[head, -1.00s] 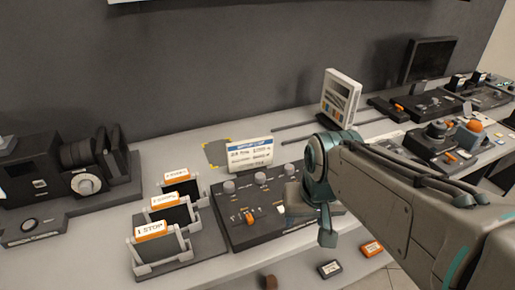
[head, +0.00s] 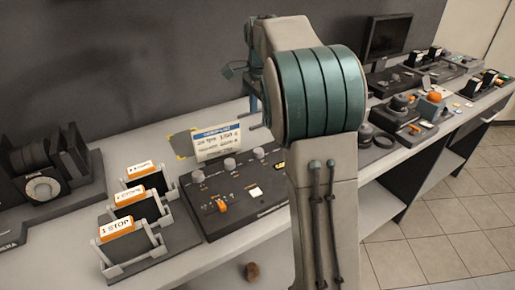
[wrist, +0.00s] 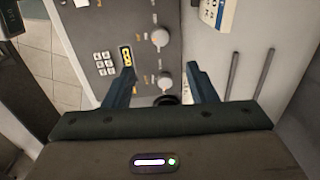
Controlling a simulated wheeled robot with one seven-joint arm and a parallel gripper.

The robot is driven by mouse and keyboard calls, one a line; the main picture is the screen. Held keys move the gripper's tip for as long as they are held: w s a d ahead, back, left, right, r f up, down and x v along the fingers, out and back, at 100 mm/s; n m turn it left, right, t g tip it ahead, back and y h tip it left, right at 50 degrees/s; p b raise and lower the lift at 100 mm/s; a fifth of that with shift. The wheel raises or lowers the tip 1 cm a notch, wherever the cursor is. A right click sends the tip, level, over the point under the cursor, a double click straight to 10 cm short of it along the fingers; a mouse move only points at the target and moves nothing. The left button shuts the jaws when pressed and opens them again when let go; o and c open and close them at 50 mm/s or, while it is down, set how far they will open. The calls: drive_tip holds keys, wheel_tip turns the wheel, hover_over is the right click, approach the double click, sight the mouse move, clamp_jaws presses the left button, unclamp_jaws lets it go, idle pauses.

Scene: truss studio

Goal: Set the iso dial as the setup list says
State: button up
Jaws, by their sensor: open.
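The setup list is a white card (head: 217,143) with a blue header, standing behind the dark control panel (head: 215,225); its small lines are too blurred to read surely. The panel has a row of grey knobs (head: 230,164), an orange lever and a white square button. I cannot tell which dial is the iso dial. In the wrist view my gripper (wrist: 160,69) is open and empty, its two blue-grey fingers spread over the panel. A round pale knob (wrist: 165,77) shows between the fingers, with another knob (wrist: 160,37) beyond. My arm hides part of the panel in the head view.
Orange-topped cards (head: 117,229) stand in holders left of the panel. A black camera device (head: 40,185) with a pale dial is at far left. More consoles (head: 405,125) and a dark monitor (head: 388,38) are at right. A brown lump (head: 252,271) lies in front, below the tabletop.

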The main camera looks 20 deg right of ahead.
sight(258, 150)
drive_tip(key=f, duration=1.3)
drive_tip(key=shift+w+f, duration=0.35)
drive_tip(key=c, duration=1)
